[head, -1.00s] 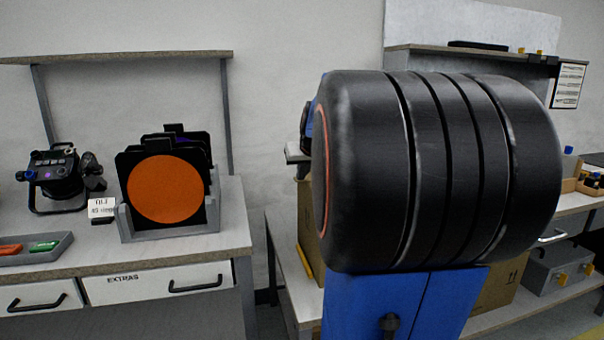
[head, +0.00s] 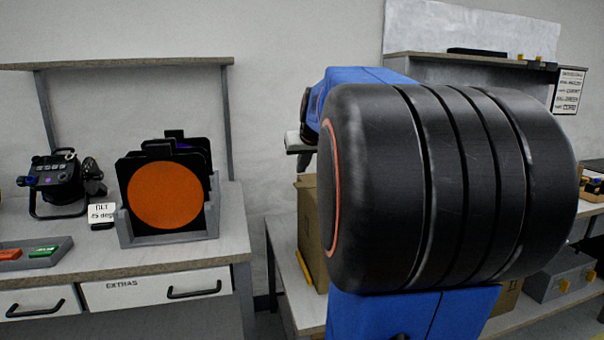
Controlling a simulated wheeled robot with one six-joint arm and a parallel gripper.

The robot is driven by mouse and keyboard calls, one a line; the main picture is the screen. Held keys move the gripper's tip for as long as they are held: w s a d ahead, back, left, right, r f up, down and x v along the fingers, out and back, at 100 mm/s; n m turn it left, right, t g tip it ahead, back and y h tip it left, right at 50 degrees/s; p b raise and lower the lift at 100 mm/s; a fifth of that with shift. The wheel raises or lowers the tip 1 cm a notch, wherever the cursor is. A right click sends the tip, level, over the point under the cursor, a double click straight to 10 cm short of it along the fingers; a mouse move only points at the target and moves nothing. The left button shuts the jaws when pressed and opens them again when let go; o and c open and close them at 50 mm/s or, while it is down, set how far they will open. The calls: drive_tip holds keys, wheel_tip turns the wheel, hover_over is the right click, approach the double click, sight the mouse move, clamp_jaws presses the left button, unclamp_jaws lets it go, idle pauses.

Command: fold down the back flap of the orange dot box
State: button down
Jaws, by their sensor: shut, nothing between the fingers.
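A brown cardboard box (head: 309,235) stands on the bench at the centre, mostly hidden behind my large black and blue arm. Only its left part shows. I see no orange dot on it and cannot make out its back flap. A second bit of cardboard (head: 503,305) shows right of my arm; I cannot tell whether it is the same box. My gripper (head: 299,144) shows in part at the arm's left edge, above the visible cardboard. It is shut and empty. Whether it touches a flap is hidden.
A left bench holds an orange disc (head: 165,195) in a grey rack, a black lamp-like device (head: 55,182) and a tray (head: 62,250). A grey case (head: 560,272) sits at right. A shelf (head: 470,60) runs behind my arm. A gap separates the benches.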

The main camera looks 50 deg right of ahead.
drive_tip(key=s+a+r, duration=0.2)
drive_tip(key=s+a, duration=0.2)
drive_tip(key=s, duration=0.2)
drive_tip(key=shift+s, duration=0.4)
drive_tip(key=a+f+n+y, duration=0.2)
drive_tip(key=a+f, duration=0.3)
drive_tip(key=a, duration=0.6)
drive_tip(key=s+a+f+n+g+y, duration=0.1)
drive_tip(key=s+a+f+n, duration=0.1)
drive_tip(key=s+a+f, duration=0.5)
drive_tip(key=s+a+f+n+g+y, duration=0.1)
drive_tip(key=s+a+f+n, duration=0.1)
drive_tip(key=s+a+f, duration=0.6)
drive_tip(key=a+f, duration=0.4)
drive_tip(key=a, duration=0.2)
drive_tip(key=shift+f, duration=0.2)
drive_tip(key=shift+s+d, duration=0.1)
drive_tip(key=shift+d, duration=0.05)
